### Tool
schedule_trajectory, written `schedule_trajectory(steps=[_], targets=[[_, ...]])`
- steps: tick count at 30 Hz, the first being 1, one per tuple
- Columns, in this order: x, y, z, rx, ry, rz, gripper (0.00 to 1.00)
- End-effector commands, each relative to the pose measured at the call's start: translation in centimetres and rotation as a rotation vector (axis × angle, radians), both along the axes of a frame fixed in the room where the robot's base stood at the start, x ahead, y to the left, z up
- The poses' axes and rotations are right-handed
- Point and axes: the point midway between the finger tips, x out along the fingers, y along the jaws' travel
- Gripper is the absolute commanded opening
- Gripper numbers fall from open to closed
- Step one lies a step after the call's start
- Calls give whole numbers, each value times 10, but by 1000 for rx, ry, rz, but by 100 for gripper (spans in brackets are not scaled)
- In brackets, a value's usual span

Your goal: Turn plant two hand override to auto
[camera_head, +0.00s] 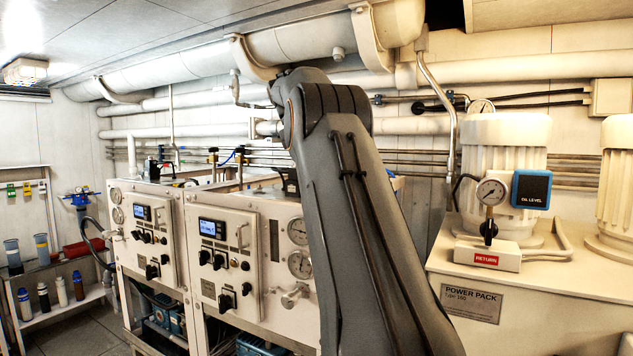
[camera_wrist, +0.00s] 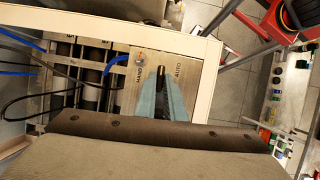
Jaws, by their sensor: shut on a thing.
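In the wrist view, a light metal panel carries the words HAND and AUTO, one on each side of a small dark hand override knob (camera_wrist: 160,73). My gripper (camera_wrist: 162,88) has its pale blue-grey fingers shut on this knob, which hides most of it. The visible tip of the knob lies between the two words; I cannot tell its exact setting. In the head view, two white watermaker plants with lit displays stand side by side, a nearer one (camera_head: 235,262) and a farther one (camera_head: 130,215). My arm hides the gripper and the knob there.
Blue and black cables (camera_wrist: 30,95) and dark cylinders lie beside the panel in the wrist view. In the head view, pipes (camera_head: 200,55) run overhead. A power pack (camera_head: 560,300) with a gauge stands at right. A shelf with bottles (camera_head: 60,315) is at left.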

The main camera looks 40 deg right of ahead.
Motion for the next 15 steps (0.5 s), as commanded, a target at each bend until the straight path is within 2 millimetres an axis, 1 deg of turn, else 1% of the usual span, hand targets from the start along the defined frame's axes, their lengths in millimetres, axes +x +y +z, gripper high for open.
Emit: schedule_trajectory(steps=[6,15], targets=[[0,-1,0,-1,0,-49,0],[0,-1,0,-1,-2,-62,0]])
